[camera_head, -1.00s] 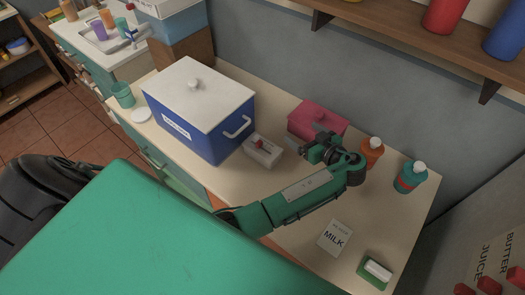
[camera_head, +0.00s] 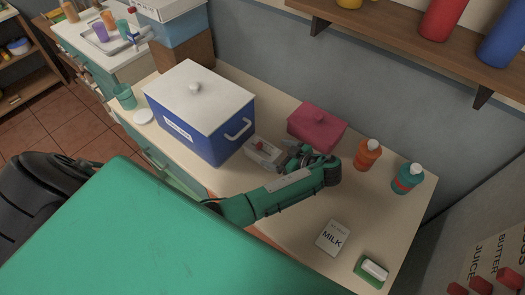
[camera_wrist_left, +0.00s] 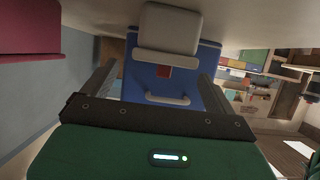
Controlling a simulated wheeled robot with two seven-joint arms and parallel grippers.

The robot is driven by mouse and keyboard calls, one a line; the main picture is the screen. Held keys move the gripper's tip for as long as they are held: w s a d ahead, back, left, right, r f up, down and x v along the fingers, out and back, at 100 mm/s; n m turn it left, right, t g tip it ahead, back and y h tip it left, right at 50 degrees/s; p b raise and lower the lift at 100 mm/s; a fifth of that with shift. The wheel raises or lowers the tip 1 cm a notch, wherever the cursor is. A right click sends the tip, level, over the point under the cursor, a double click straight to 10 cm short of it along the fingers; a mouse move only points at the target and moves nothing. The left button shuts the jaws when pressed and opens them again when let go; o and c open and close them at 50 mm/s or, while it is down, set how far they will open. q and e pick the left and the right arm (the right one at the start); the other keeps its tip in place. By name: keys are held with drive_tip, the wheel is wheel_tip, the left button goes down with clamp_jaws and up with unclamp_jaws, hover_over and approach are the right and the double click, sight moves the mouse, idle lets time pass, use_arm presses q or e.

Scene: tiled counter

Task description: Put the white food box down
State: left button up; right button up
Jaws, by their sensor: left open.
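The white food box (camera_head: 263,151), small with a red piece on top, stands on the counter between the blue bin and the pink box. In the left wrist view the white box (camera_wrist_left: 170,28) shows at the top, with its red piece (camera_wrist_left: 163,71) against the blue bin. My left gripper (camera_head: 286,163) is open just right of the white box. In the left wrist view its two fingers (camera_wrist_left: 157,83) are spread apart, with nothing visibly clamped between them. Whether a finger touches the box cannot be told. My right gripper is not in view.
A large blue bin (camera_head: 197,125) with a white lid stands left of the white box. A pink box (camera_head: 317,128) stands behind my gripper. Orange (camera_head: 367,155) and teal (camera_head: 407,179) bottles, a milk card (camera_head: 333,238) and a green sponge-like block (camera_head: 371,271) are further right.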

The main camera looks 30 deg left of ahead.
sight(269, 152)
use_arm(q)
drive_tip(key=p+x, duration=0.2)
drive_tip(key=x, duration=0.2)
drive_tip(key=shift+s+f+p, duration=0.1)
drive_tip(key=shift+f+p, duration=0.15)
drive_tip(key=shift+p, duration=0.05)
drive_tip(key=shift+a+f, duration=0.35)
drive_tip(key=shift+a, duration=0.05)
drive_tip(key=c, duration=1.3)
drive_tip(key=shift+o, duration=0.2)
